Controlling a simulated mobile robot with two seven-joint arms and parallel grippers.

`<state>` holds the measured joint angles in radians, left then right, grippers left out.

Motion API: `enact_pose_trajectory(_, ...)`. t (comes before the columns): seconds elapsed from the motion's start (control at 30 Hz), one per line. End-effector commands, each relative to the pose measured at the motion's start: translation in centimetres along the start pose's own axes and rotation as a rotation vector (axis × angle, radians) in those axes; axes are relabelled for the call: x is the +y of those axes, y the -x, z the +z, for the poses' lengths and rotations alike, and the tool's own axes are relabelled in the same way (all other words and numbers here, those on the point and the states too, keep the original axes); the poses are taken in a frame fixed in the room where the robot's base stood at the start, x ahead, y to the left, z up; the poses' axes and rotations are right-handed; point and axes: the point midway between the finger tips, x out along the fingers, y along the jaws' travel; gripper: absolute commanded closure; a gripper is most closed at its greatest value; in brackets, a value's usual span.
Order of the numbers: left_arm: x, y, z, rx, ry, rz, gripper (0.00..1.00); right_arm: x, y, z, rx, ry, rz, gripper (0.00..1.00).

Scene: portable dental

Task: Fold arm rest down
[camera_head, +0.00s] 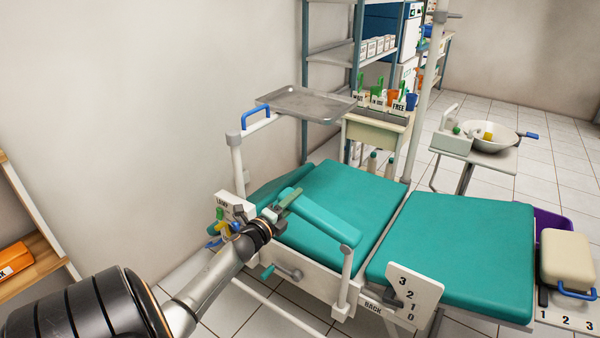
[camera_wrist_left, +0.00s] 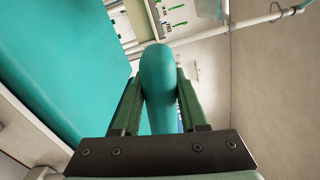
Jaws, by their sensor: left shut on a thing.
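The near arm rest (camera_head: 318,220) is a long teal pad on the near side of the dental chair. It stands above the seat edge and is hinged at a white upright post (camera_head: 346,275) at its right end. My left gripper (camera_head: 288,196) is at the pad's left, free end. In the left wrist view its two green fingers sit on either side of the teal pad (camera_wrist_left: 158,85), shut on it. The teal chair seat (camera_head: 350,195) lies just behind the pad. My right gripper does not show in either view.
A white lever panel (camera_head: 237,205) and coloured handles are close to my left wrist. A metal tray (camera_head: 305,103) on a post stands behind. A numbered plate (camera_head: 408,297) is on the chair's near side. A sink bowl (camera_head: 488,136) stands at the right. A shelf (camera_head: 30,260) is at the far left.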

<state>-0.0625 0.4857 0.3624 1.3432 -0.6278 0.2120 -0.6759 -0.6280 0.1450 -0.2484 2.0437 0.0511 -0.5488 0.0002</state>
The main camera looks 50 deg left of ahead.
Motion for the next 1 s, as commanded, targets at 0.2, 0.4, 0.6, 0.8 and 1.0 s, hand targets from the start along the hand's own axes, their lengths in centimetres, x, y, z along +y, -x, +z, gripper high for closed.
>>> enact_pose_trajectory(0.2, 2.8, 0.0, 0.0, -0.001, 0.129, 0.002, 1.0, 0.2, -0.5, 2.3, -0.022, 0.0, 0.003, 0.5)
enact_pose_trajectory(0.4, 3.9, 0.0, -0.1, 0.0, 0.193, 0.002, 1.0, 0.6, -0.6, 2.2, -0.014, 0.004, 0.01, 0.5)
enact_pose_trajectory(0.6, 4.2, 0.0, -0.1, 0.001, 0.217, 0.003, 1.0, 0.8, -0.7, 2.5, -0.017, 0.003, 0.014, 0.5)
enact_pose_trajectory(0.8, 4.3, 0.1, -0.2, 0.001, 0.224, 0.004, 1.0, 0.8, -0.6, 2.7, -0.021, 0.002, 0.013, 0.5)
enact_pose_trajectory(1.0, 4.4, 0.1, -0.3, 0.002, 0.226, 0.005, 0.54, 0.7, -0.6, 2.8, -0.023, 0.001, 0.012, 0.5)
